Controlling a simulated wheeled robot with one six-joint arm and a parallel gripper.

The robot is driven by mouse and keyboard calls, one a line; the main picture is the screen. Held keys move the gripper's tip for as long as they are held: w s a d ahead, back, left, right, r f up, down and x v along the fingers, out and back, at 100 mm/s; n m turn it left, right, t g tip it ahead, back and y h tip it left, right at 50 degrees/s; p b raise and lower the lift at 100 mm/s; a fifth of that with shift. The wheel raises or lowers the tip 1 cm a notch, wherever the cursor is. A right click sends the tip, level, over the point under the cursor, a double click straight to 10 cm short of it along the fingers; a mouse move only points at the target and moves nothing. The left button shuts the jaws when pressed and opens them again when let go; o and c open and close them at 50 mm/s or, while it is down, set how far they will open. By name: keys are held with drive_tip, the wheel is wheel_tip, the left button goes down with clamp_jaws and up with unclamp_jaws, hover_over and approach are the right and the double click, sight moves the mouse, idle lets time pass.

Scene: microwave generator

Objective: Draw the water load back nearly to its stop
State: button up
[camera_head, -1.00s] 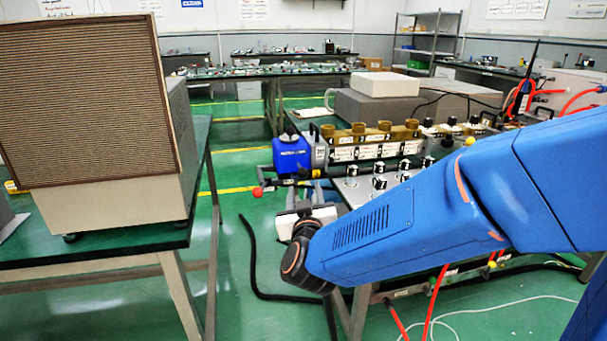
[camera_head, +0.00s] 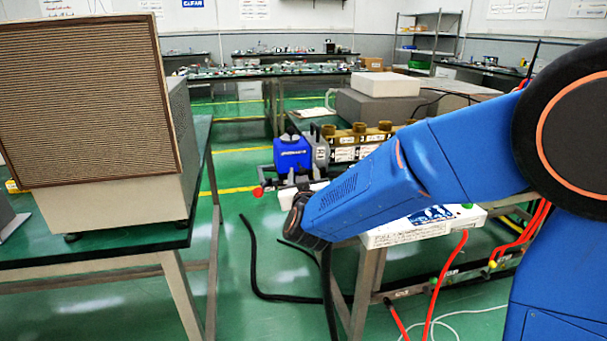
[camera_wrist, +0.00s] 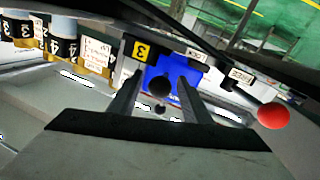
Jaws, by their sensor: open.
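In the wrist view my gripper (camera_wrist: 160,80) is open. In the head view the blue box (camera_head: 292,153) stands at the bench's left end, next to a grey block (camera_head: 317,150). A red ball (camera_head: 258,191) shows below left of it, and in the wrist view the red ball (camera_wrist: 273,115) is right of my fingers. I cannot tell which part is the water load. My arm hides my fingers in the head view.
Brass-coloured fittings (camera_head: 358,128) stand right of the blue box; they also show at the wrist view's upper left. A large louvred cabinet (camera_head: 85,100) stands on the left table. Black hoses (camera_head: 250,270) and red hoses (camera_head: 432,300) hang below. Green floor lies between the tables.

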clamp_jaws()
drive_tip(key=a, duration=0.2)
drive_tip(key=s+a, duration=0.1)
drive_tip(key=a, duration=0.1)
drive_tip(key=shift+s, duration=0.1)
unclamp_jaws()
drive_tip(key=s+d, duration=0.1)
drive_tip(key=s, duration=1.6)
drive_tip(key=shift+s+d, duration=0.15)
drive_tip(key=shift+d, duration=0.1)
